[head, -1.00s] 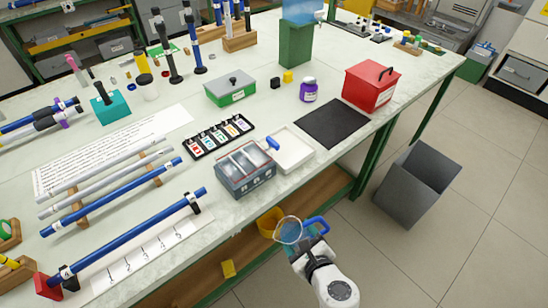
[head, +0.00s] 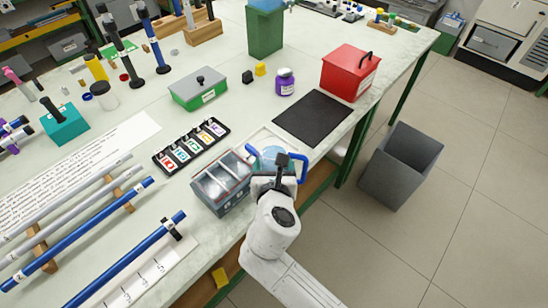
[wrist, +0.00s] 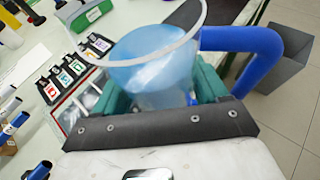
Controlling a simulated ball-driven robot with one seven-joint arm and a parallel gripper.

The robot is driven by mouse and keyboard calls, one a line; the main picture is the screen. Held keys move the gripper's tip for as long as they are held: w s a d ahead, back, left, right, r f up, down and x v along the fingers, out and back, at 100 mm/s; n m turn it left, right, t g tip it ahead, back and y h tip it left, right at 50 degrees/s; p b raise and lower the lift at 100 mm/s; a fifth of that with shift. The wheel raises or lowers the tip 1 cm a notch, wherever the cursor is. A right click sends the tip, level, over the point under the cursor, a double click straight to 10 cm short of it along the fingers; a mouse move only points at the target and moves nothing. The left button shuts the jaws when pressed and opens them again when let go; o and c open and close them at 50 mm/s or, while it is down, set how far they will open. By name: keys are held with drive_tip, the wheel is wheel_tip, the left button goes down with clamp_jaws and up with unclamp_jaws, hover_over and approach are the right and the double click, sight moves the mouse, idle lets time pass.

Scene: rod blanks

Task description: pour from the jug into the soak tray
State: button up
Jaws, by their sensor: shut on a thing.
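The clear jug (head: 267,158) with a blue handle (head: 302,168) holds light-blue liquid. My gripper (head: 274,181) is shut on the jug. In the wrist view the jug (wrist: 155,62) stands between the green fingers of my gripper (wrist: 162,98), with its rim slightly tilted in the picture. The white soak tray (head: 259,135) lies on the bench behind the jug, which hides much of it in the head view. I cannot tell how high the jug is above it. No stream of liquid shows.
A grey box with a clear lid (head: 222,182) stands just left of the jug. A black mat (head: 312,118) and a red box (head: 350,72) are beyond to the right. A row of labelled slots (head: 190,148) lies left. A grey bin (head: 400,165) stands on the floor.

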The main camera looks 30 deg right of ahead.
drive_tip(key=shift+w+a+n+g+h, duration=0.7)
drive_tip(key=shift+w+n, duration=0.15)
drive_tip(key=shift+n, duration=0.25)
drive_tip(key=shift+w+a+r+n+p, duration=0.2)
drive_tip(key=shift+n+p, duration=0.1)
drive_tip(key=shift+p, duration=0.8)
drive_tip(key=shift+w+a+f+n+g+h+p, duration=0.35)
drive_tip(key=shift+a+n+g+h+p, duration=0.1)
drive_tip(key=shift+p, duration=0.3)
drive_tip(key=shift+s+f, duration=0.1)
drive_tip(key=shift+s, duration=0.05)
